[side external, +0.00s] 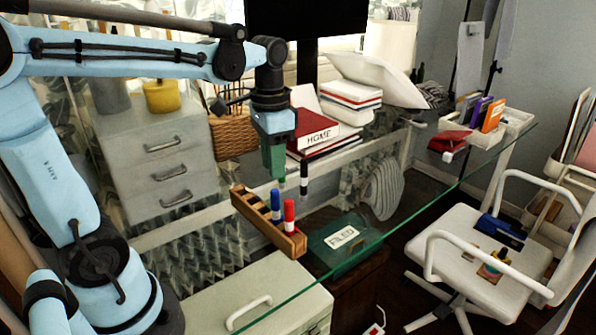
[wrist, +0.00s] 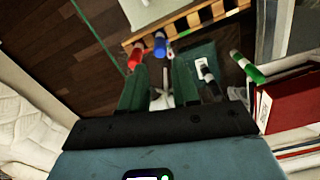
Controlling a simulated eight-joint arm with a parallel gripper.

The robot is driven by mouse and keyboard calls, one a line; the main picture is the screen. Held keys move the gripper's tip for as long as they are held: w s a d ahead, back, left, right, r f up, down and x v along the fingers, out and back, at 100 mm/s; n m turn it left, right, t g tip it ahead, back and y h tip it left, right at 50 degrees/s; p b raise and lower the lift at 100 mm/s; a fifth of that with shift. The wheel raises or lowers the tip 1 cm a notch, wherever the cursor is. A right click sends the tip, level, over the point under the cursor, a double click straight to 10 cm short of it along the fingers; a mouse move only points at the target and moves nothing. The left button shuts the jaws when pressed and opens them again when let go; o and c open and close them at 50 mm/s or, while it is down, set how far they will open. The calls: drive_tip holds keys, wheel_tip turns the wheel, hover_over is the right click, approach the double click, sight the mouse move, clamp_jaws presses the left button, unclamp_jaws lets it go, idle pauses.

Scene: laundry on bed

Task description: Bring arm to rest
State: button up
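My gripper (side external: 273,165) points down over the glass desk, above and behind the wooden marker rack (side external: 252,225). In the wrist view its two green fingers (wrist: 160,88) are apart, with no object clearly held between them. The rack also shows at the top of the wrist view (wrist: 190,22). A red marker (side external: 289,214) and a blue marker (side external: 275,204) stand upright in the rack. A black-and-white marker (side external: 304,178) stands right of my gripper. A green-and-white marker (wrist: 246,67) shows in the wrist view.
A red "HOME" binder (side external: 322,133) and stacked books (side external: 350,97) are close on the right. A "FILED" box (side external: 343,240) is seen beneath the glass. A wicker basket (side external: 233,132) is behind on the left. A white chair (side external: 490,250) stands at the right.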

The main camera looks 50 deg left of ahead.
wheel_tip(320, 180, up, 5)
drive_tip(key=w+d+m, duration=0.1)
drive_tip(key=w+d, duration=0.6)
drive_tip(key=d, duration=0.5)
drive_tip(key=shift+w+f+m, duration=0.2)
drive_tip(key=shift+f+m, duration=0.1)
drive_tip(key=shift+m, duration=0.1)
